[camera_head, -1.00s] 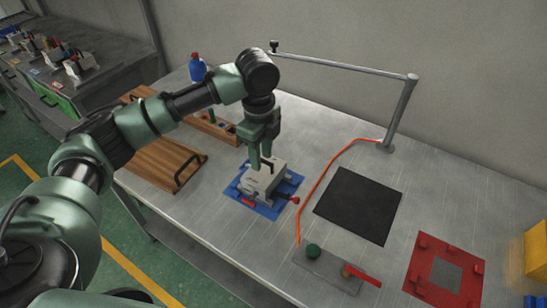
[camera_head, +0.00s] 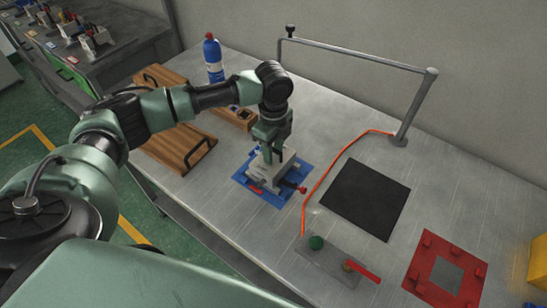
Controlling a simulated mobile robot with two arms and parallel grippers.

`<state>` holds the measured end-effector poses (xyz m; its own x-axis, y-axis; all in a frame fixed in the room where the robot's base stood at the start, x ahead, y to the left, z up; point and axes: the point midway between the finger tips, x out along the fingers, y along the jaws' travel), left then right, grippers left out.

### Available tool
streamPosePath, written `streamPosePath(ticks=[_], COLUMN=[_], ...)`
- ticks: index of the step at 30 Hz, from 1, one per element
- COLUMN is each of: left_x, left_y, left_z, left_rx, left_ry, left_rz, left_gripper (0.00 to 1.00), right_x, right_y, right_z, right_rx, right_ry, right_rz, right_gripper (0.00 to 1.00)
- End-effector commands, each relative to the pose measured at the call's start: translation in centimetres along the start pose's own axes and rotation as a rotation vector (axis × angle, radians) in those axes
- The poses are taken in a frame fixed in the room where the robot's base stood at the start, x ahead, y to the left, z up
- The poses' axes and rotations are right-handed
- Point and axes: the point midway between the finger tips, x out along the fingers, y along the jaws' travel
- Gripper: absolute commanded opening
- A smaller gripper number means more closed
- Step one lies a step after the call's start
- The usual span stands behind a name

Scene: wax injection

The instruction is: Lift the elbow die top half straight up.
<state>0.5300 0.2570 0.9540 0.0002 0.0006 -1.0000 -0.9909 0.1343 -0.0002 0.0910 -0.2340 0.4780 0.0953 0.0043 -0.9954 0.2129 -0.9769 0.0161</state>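The elbow die (camera_head: 262,176) is a light grey block on a blue mat (camera_head: 279,202) near the middle of the table. It sits level and looks closed; the seam between its halves is too small to make out. Red-ended parts show at its front and right side. My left gripper (camera_head: 270,157) points down at the top of the die, with its fingers at the die's upper part. The fingers hide part of the top and its handle, so I cannot tell whether they are closed on it. My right gripper is out of view.
A black mat (camera_head: 365,199) and a red square frame (camera_head: 446,272) lie to the right. A metal post (camera_head: 415,105) rises behind.

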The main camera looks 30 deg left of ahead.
Motion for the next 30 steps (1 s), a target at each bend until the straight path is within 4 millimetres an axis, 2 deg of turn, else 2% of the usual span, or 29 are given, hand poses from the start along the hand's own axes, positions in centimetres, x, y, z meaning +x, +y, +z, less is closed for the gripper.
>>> streamPosePath(ticks=[4,6,8,30], left_x=[0.02,0.01,0.01,-0.04], left_y=[0.00,0.00,0.01,0.00], left_z=[-0.01,-0.01,-0.01,0.01], left_rx=[0.000,0.000,0.000,0.000], left_ry=[0.000,0.000,0.000,0.000], left_rz=[0.000,0.000,0.000,0.000], left_gripper=[0.35,0.15,0.00,0.00], right_x=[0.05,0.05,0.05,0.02], right_y=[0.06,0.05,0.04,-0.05], right_z=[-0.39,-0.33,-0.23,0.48], right_rx=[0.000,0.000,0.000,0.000], right_ry=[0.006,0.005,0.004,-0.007], right_rz=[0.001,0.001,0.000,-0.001], right_gripper=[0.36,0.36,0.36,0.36])
